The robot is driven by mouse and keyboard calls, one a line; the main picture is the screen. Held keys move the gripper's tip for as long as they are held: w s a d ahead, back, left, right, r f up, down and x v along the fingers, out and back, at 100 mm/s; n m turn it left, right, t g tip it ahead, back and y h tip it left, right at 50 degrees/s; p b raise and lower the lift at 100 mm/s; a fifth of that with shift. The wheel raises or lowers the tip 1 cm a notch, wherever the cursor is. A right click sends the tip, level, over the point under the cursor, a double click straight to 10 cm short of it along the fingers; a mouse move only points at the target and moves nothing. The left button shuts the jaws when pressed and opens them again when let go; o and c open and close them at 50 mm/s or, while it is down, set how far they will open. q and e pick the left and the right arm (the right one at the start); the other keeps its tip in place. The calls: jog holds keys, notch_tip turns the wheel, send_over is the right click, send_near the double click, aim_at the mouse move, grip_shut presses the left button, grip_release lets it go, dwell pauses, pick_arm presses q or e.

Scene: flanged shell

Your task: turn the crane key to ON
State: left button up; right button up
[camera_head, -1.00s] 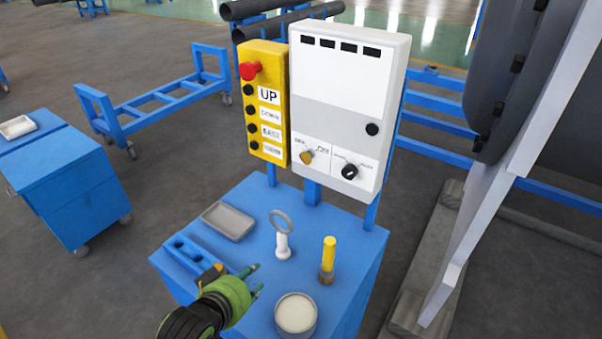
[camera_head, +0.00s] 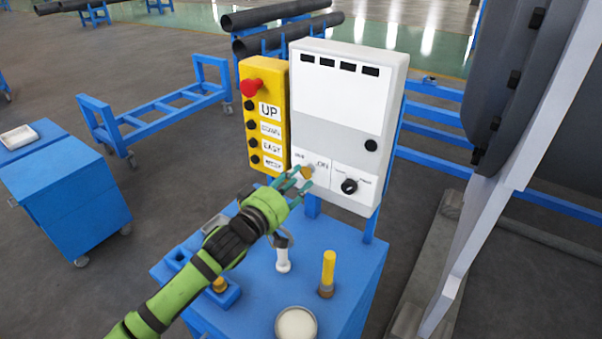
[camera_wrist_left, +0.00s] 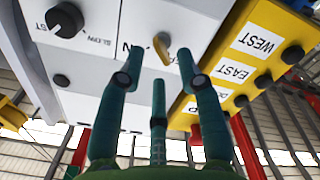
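The crane key (camera_head: 307,172) is a small yellow-gold handle at the lower left of the white control panel (camera_head: 335,95), with an ON label to its right. It also shows in the left wrist view (camera_wrist_left: 162,48), tilted slightly. My left gripper (camera_head: 295,181) is in front of the key, its green fingers spread open. In the left wrist view the fingertips (camera_wrist_left: 160,65) stand around the key, two at the sides and one below; I cannot tell whether any touches it. The gripper partly hides the key's surroundings in the head view. My right gripper is not in view.
A black knob (camera_head: 349,186) sits right of the key. A yellow button box (camera_head: 265,115) with a red button adjoins the panel's left side. Below, a blue cart (camera_head: 345,250) carries a ring-topped white stand (camera_head: 283,258), a yellow-topped peg (camera_head: 328,270) and a round container (camera_head: 296,325).

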aim_at(307, 171)
pick_arm(q)
jog(key=shift+x, duration=1.15)
grip_shut()
